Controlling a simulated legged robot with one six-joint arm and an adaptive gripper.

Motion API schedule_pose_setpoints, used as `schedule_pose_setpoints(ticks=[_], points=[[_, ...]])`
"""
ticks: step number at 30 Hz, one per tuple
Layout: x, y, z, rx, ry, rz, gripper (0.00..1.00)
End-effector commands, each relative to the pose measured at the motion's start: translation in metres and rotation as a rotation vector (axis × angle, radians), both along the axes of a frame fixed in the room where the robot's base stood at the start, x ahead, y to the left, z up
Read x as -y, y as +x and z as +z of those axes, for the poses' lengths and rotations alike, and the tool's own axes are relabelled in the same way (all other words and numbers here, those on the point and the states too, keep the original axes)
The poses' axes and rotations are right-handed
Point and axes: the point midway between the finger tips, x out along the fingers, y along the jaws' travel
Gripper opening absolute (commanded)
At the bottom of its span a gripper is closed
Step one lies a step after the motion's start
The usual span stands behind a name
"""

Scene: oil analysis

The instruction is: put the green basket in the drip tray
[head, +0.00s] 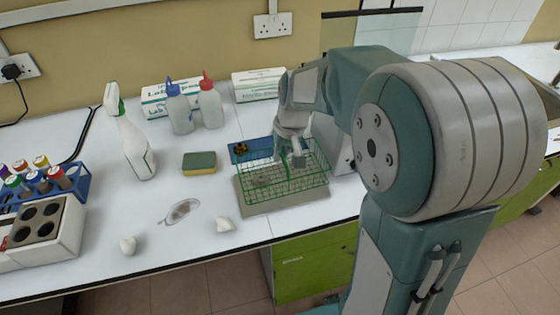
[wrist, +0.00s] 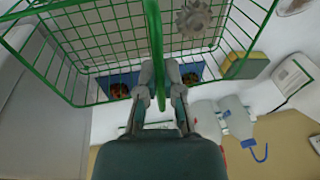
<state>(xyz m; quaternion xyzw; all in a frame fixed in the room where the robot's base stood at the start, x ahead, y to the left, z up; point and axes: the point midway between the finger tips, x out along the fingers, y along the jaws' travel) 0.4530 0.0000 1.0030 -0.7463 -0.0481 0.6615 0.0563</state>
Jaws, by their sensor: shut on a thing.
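The green wire basket (head: 315,178) is at the right part of the bench in the head view. My gripper (head: 297,158) reaches down into its outline from above. In the wrist view, my gripper (wrist: 161,85) is shut on the green handle of the basket (wrist: 70,92), and the wire mesh spreads beyond the fingers. A flat grey tray (head: 312,205), which looks like the drip tray, lies under the basket, with its front and left margins showing. I cannot tell whether the basket touches it. A grey toothed metal part (wrist: 196,18) shows within the basket's outline.
A blue tray (head: 238,156) with small dark and orange parts lies behind the basket. A sponge (head: 199,163), spray bottle (head: 130,145) and two wash bottles (head: 209,105) stand left. A glass dish (head: 180,211) and white lumps lie front left. A grey box wall is close right.

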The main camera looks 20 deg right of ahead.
Motion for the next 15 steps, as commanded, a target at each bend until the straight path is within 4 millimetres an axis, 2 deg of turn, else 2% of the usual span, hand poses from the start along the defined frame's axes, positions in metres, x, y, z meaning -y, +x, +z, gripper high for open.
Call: schedule_pose_setpoints(ticks=[3, 9, 15], points=[[0.0, 0.006, -0.008, -0.002, 0.0, 0.0, 0.0], [0.0, 0.005, -0.036, -0.002, 0.0, 0.001, 0.0], [0.0, 0.005, -0.036, 0.001, 0.0, 0.001, 0.0]])
